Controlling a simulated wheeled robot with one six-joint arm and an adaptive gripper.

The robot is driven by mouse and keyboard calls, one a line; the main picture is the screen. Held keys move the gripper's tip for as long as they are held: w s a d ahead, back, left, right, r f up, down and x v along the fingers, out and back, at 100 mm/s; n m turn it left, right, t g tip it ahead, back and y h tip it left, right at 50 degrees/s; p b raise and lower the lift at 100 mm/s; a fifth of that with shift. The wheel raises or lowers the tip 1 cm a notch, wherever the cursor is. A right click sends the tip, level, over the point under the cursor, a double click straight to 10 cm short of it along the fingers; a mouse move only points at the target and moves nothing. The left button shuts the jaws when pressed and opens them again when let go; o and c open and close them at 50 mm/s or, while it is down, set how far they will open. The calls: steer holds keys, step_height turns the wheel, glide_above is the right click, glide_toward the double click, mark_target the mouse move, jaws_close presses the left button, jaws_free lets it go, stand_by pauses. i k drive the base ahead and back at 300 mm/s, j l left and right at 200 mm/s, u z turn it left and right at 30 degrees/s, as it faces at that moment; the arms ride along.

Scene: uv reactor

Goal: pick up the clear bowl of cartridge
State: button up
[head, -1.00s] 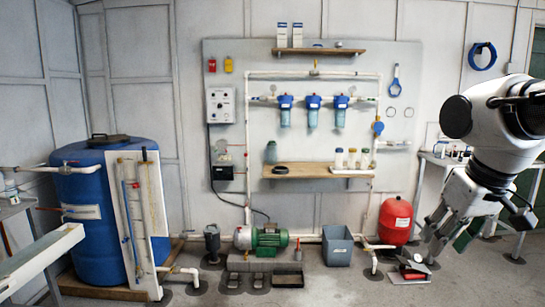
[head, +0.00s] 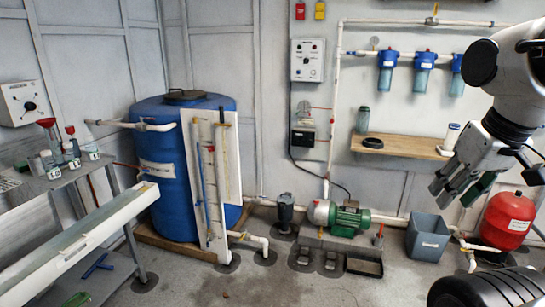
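A clear bowl (head: 364,119) stands upright on the wooden shelf, at the shelf's left end, behind a black ring (head: 373,143). Similar clear bowls hang below the blue filter heads (head: 424,62) on the wall panel. Which of them the task means cannot be told for sure. My gripper (head: 460,192) is at the right, in front of and below the shelf, pointing down and left. Its fingers look spread, with nothing clearly between them. It is apart from the clear bowl on the shelf.
The wooden shelf (head: 405,147) also holds a white cartridge (head: 451,135). Below are a green pump (head: 350,219), a grey bin (head: 428,238) and a red tank (head: 508,219). A blue barrel (head: 165,190) and metal bench (head: 70,178) stand left. The middle floor is clear.

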mark_target(363, 117)
steer(key=i, duration=0.8)
steer(key=i+j, duration=0.15)
steer(key=i, duration=0.7)
steer(key=i+j+z, duration=0.15)
steer(key=i+z, duration=0.3)
steer(key=i+j+z, duration=0.4)
steer(key=i, duration=0.25)
steer(key=i+j+z, duration=0.45)
steer(key=i, duration=0.05)
